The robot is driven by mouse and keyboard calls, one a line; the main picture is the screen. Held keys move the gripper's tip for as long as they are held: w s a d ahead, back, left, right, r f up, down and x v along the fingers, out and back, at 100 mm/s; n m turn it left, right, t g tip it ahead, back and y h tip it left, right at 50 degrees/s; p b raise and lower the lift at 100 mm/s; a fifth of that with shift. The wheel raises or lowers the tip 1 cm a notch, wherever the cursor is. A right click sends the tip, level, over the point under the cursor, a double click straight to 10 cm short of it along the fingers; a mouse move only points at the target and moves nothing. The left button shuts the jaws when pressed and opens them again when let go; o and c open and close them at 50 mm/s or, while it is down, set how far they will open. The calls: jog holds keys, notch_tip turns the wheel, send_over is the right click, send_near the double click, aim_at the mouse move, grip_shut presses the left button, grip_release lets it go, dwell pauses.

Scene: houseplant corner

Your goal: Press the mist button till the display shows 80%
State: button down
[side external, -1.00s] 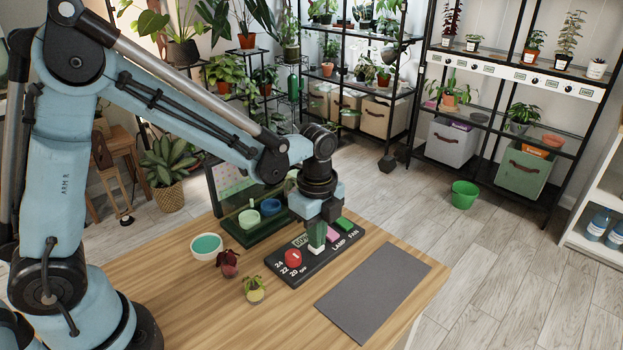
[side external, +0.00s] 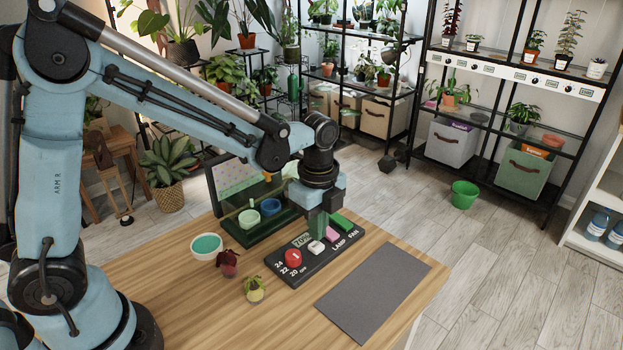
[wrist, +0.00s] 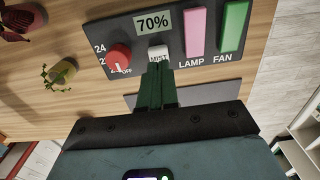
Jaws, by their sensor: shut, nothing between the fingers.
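The black control panel (side external: 309,262) lies on the wooden table. In the wrist view its display (wrist: 153,22) reads 70%. The white mist button (wrist: 158,52) sits below the display, its MIST label partly covered by my fingertips. The button also shows in the side view (side external: 316,247). My gripper (side external: 318,236) is shut and empty, with its green fingers pointing down just above the button. In the wrist view the closed fingertips (wrist: 157,68) overlap the button's near edge; a small gap to it seems to show in the side view.
A red dial (wrist: 119,57) is left of the button; the pink LAMP (wrist: 195,32) and green FAN (wrist: 233,26) buttons are right. Small plants, including a yellow-potted one (side external: 254,290), stand left of the panel. A grey mat (side external: 373,290) lies clear in front.

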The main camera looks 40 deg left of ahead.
aim_at(313, 246)
notch_tip(313, 246, up, 10)
jog(key=shift+r, duration=0.15)
dwell(0.3)
dwell(0.5)
jog(key=s+a+f+n+t, duration=0.1)
jog(key=s+a+n+t, duration=0.2)
jog(key=n, duration=0.6)
jog(key=s+a+n+t, duration=0.3)
jog(key=s+n, duration=0.3)
jog(key=n, duration=0.3)
jog(key=shift+s+a+f+t, duration=0.2)
jog(key=shift+s+f+t, duration=0.2)
jog(key=shift+t, duration=0.2)
jog(key=shift+w, duration=0.1)
dwell(1.0)
